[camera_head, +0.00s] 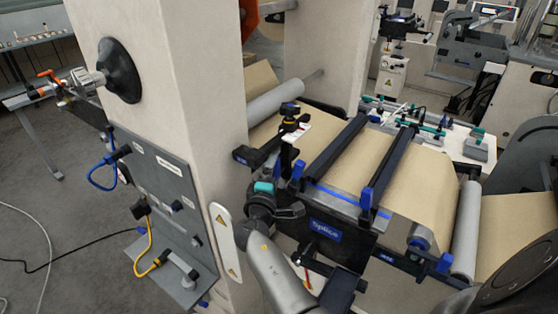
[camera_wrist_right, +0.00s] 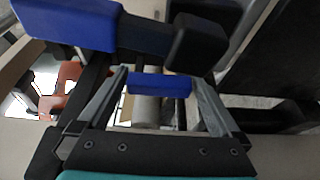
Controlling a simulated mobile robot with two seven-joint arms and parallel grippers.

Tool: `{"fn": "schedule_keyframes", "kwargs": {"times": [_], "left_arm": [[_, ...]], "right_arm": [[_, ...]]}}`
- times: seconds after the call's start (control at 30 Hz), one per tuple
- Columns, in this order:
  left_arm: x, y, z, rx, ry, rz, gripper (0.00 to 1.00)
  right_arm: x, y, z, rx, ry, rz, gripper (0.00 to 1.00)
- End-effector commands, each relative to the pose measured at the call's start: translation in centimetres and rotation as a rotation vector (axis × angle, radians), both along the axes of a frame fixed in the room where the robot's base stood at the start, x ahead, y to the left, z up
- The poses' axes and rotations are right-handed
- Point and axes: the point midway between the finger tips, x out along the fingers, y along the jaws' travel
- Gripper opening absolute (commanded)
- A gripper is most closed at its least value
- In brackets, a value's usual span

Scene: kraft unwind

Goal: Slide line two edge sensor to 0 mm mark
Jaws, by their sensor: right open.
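What looks like the edge sensor (camera_head: 292,122) is a black upright unit with a yellow-ringed knob and a white plate, left of the splice table in the head view. The scale marks are too small to read. My right gripper (camera_head: 281,168) is just below it, with its teal band facing the camera; its fingers are hard to make out there. In the right wrist view my right gripper (camera_wrist_right: 159,82) is open, with a blue block (camera_wrist_right: 158,85) showing between the fingertips. I cannot tell whether they touch. My left gripper is out of view.
The splice table (camera_head: 325,230) carries dark clamp bars with blue ends and brown kraft web (camera_head: 415,180). A cream column (camera_head: 190,100) with a grey cable panel (camera_head: 160,190) stands close on the left. A grey roller (camera_head: 466,230) is at the right.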

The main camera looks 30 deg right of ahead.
Motion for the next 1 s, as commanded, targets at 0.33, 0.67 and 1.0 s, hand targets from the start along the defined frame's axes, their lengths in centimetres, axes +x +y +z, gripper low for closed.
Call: {"fn": "schedule_keyframes", "kwargs": {"times": [0.33,0.67,1.0], "left_arm": [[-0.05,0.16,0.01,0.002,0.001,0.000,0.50],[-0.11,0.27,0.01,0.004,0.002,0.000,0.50],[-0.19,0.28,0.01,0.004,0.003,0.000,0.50]], "right_arm": [[-0.03,0.08,-0.03,0.000,0.000,0.000,0.98],[-0.02,0.05,-0.02,0.000,0.000,0.000,0.61],[-0.01,0.01,0.00,0.000,0.000,0.000,0.22]]}}
